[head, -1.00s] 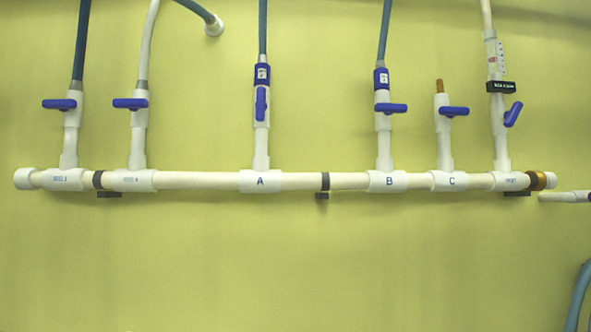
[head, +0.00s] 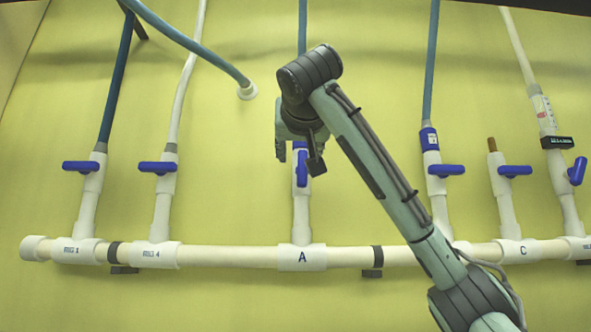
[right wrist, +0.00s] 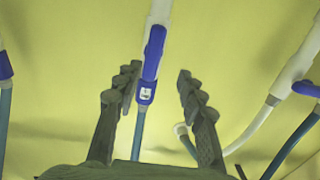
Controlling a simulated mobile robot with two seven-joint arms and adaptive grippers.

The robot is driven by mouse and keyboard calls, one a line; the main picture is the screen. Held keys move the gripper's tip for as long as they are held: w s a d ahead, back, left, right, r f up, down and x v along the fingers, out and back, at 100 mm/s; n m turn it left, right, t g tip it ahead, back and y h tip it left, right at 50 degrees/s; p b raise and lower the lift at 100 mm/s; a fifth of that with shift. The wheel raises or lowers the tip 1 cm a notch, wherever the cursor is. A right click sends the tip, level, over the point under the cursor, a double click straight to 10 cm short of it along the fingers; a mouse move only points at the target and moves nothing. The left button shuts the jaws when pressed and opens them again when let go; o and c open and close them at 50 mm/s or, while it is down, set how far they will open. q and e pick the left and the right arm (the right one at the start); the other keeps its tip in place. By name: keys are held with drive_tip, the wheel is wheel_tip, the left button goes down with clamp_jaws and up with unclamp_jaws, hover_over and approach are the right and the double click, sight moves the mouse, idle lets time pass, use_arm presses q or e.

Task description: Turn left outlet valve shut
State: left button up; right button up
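The valve on the branch marked A has a blue lever handle (head: 301,170) that points along its upright white pipe. My right gripper (head: 299,156) is in front of this valve, at the upper part of the handle, and hides most of the valve's body. In the right wrist view my right gripper (right wrist: 157,78) is open, with one finger on each side of the valve's line. The blue handle (right wrist: 154,52) shows beyond the fingertips, with the labelled blue valve body (right wrist: 146,92) between the fingers. I see no contact. My left gripper is not in view.
A white manifold pipe (head: 220,256) runs along the yellow wall. Other blue handles, set crosswise, are at left (head: 81,166) (head: 157,167) and right (head: 446,170) (head: 515,170). A teal hose (head: 190,42) ends at a wall fitting left of my gripper.

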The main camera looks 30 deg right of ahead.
sight(303, 155)
drive_tip(key=shift+s+d+r+m, duration=0.15)
drive_tip(key=shift+s+d+r, duration=0.1)
drive_tip(key=shift+r, duration=0.15)
drive_tip(key=shift+s+d+r+m, duration=0.15)
drive_tip(key=shift+d+r, duration=0.1)
drive_tip(key=shift+r, duration=0.15)
drive_tip(key=p+x, duration=0.2)
drive_tip(key=x, duration=0.4)
drive_tip(key=shift+w, duration=0.1)
drive_tip(key=shift+w+d, duration=0.3)
drive_tip(key=shift+w, duration=0.1)
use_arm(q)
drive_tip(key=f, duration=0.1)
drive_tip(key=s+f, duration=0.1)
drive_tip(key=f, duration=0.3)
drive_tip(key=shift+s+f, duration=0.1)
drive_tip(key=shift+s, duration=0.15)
use_arm(e)
drive_tip(key=shift+c, duration=0.3)
clamp_jaws()
